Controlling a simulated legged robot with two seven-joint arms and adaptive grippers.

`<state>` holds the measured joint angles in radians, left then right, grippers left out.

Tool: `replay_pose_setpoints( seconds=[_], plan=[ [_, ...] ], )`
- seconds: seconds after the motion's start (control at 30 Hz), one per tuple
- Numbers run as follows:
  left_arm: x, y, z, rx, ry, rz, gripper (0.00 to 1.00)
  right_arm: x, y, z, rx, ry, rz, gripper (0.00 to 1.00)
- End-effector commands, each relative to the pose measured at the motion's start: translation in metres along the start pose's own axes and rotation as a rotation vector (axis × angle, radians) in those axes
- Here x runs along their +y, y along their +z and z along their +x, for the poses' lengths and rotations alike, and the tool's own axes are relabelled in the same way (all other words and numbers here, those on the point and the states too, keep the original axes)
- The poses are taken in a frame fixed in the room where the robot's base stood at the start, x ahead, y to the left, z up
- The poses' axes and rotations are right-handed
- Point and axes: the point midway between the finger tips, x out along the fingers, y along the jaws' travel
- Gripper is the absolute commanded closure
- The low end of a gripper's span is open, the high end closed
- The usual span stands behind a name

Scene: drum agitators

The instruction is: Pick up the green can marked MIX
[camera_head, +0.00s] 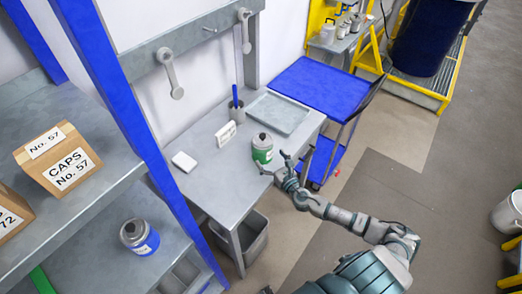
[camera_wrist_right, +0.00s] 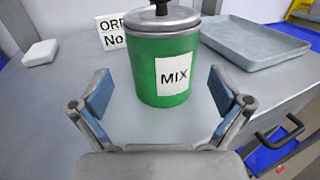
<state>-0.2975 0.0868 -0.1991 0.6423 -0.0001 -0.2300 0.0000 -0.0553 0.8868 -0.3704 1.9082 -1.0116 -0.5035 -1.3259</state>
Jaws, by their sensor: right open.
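The green can (camera_head: 262,150) with a grey lid stands upright on the grey workbench (camera_head: 208,165). In the right wrist view the can (camera_wrist_right: 150,70) shows a white label reading MIX, facing me. My right gripper (camera_head: 281,165) is at the bench's front edge, just in front of the can. In the right wrist view its two fingers (camera_wrist_right: 157,95) are spread wide, one to each side of the can's lower front. A gap shows between the fingers and the can, and the gripper holds nothing. My left gripper is not in view.
A grey tray (camera_head: 278,113) lies behind the can to the right. A blue cart (camera_head: 318,84) is to the right. Shelves with cartons (camera_head: 57,160) and a blue-labelled can (camera_head: 139,236) are left.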

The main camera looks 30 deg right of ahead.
Motion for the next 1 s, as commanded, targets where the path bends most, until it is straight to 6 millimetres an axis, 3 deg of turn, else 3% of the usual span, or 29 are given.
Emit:
replay_pose_setpoints(
  seconds=[0.17, 0.47, 0.77, 1.0],
  plan=[
    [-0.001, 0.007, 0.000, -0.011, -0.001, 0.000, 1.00, 0.000, 0.000, 0.012, -0.001, 0.000, 0.001, 0.00],
    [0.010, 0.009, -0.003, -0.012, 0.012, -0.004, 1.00, 0.003, -0.003, 0.055, -0.001, -0.001, 0.001, 0.00],
    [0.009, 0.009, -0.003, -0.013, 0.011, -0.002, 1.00, 0.004, -0.003, 0.060, 0.001, 0.001, -0.001, 0.00],
    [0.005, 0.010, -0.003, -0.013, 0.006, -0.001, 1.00, 0.002, -0.004, 0.060, 0.001, 0.000, 0.001, 0.60]
  ],
)
